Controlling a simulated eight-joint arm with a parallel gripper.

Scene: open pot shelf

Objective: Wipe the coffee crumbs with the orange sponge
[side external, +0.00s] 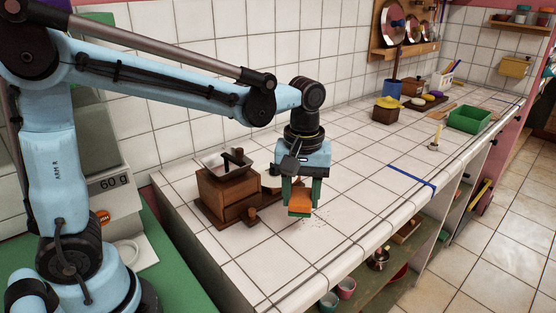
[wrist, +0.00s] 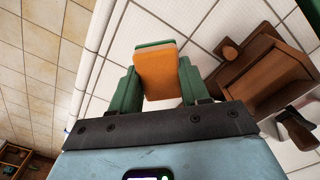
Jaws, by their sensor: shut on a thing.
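My gripper (side external: 300,200) is shut on the orange sponge (side external: 299,203). The sponge sits between the two green fingers, low over the white tiled counter. In the wrist view the sponge (wrist: 157,72) shows its orange face with a green layer at the far edge, between the fingers (wrist: 157,85). I cannot tell whether the sponge touches the counter.
A wooden coffee grinder (side external: 228,192) stands on a board close left of my gripper; it also shows in the wrist view (wrist: 265,75). A blue strip (side external: 412,176) lies across the counter to the right. The counter's front edge (side external: 345,262) is near. Tiles between are clear.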

